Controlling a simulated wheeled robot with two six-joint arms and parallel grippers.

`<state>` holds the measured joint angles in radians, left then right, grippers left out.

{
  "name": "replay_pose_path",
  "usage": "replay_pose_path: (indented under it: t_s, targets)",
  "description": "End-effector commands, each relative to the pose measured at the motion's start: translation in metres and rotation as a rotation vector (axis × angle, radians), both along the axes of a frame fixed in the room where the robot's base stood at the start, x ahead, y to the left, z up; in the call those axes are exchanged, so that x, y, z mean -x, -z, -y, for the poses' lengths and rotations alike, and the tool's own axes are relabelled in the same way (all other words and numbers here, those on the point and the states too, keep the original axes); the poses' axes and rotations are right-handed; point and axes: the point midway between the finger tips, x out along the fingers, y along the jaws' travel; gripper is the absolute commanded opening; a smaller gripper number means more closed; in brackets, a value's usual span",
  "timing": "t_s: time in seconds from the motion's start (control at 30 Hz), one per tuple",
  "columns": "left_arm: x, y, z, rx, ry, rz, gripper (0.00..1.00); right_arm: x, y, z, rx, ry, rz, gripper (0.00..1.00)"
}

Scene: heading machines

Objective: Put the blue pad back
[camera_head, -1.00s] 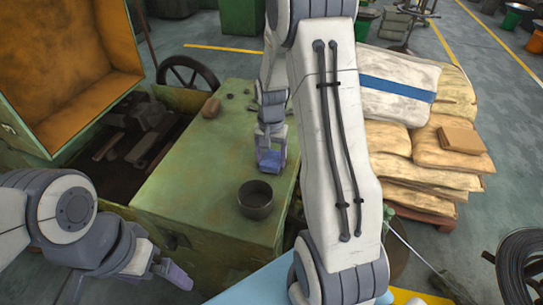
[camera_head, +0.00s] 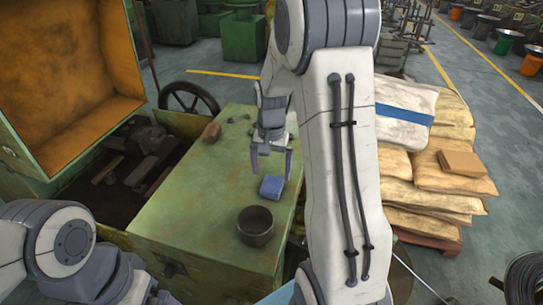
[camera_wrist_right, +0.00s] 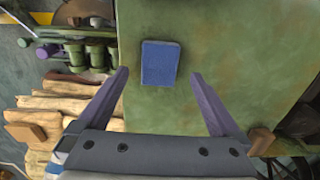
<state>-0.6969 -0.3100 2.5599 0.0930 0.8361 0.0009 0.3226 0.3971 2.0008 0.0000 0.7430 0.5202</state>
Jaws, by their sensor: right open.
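The blue pad (camera_head: 271,188) lies flat on the green machine top (camera_head: 200,215), behind and a little right of a dark round bowl (camera_head: 256,226). It also shows in the right wrist view (camera_wrist_right: 160,63). My right gripper (camera_head: 271,174) is open and empty above the pad. In the right wrist view its two fingers (camera_wrist_right: 159,74) are spread wide, one to each side of the pad, with no contact visible. My left arm shows at the lower left, but its fingertips are out of the picture.
A brown block (camera_head: 211,132) and small dark pieces sit at the far end of the green top. An open orange-lined housing (camera_head: 75,80) stands left, above a bin of dark scrap (camera_head: 130,165).

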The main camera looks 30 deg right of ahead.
Motion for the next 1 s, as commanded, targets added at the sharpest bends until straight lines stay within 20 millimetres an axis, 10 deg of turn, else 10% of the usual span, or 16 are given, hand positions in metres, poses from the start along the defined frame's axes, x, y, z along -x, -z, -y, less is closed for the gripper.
replay_pose_path:
  t_s: [0.4,1.0]
  targets:
    - [0.000,0.006,0.000,0.000,0.000,0.000,1.00,0.000,-0.061,0.000,0.000,0.000,0.000,1.00]
    - [0.000,0.004,0.000,0.000,0.000,0.000,1.00,0.001,-0.045,0.000,-0.001,0.000,-0.005,1.00]
